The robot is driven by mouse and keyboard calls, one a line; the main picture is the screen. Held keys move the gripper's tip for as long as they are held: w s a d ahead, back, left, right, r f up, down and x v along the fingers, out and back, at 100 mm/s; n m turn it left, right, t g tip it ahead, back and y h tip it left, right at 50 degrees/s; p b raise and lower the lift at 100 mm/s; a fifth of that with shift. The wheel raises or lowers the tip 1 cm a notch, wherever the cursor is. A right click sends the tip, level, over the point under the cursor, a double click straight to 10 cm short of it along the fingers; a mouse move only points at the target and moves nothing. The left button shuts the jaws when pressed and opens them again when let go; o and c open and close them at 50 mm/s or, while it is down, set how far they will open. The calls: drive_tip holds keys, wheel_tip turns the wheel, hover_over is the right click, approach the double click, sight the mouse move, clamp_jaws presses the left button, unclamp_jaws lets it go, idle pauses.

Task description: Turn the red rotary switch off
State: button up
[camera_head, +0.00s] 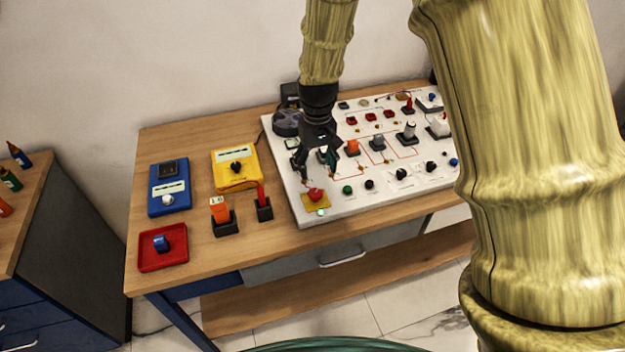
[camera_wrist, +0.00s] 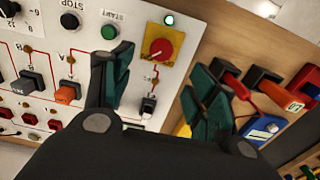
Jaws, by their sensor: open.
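The red rotary switch (camera_head: 315,195) sits on a yellow square plate (camera_head: 325,206) at the front left corner of the white panel. It also shows in the wrist view, where the round red knob (camera_wrist: 161,49) appears between my fingers. The direction the knob points is too small to tell. A small green lamp (camera_wrist: 169,20) beside the plate looks lit. My gripper (camera_head: 317,170) is over the panel, just behind and above the switch. In the wrist view my gripper (camera_wrist: 158,72) has its two dark green fingers spread apart, with nothing between them touching.
The white panel (camera_head: 293,190) carries several other knobs, buttons and plugs. A green START button (camera_wrist: 109,32) and black STOP knob (camera_wrist: 69,21) are near.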

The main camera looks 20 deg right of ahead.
sight(316, 192)
wheel_tip(316, 192, down, 4)
drive_tip(key=shift+a+r+p, duration=0.15)
drive_tip(key=shift+r+p, duration=0.1)
drive_tip(key=shift+p, duration=0.5)
drive_tip(key=shift+f+p, duration=1.1)
drive_tip(key=shift+f, duration=2.2)
drive_tip(key=c, duration=1)
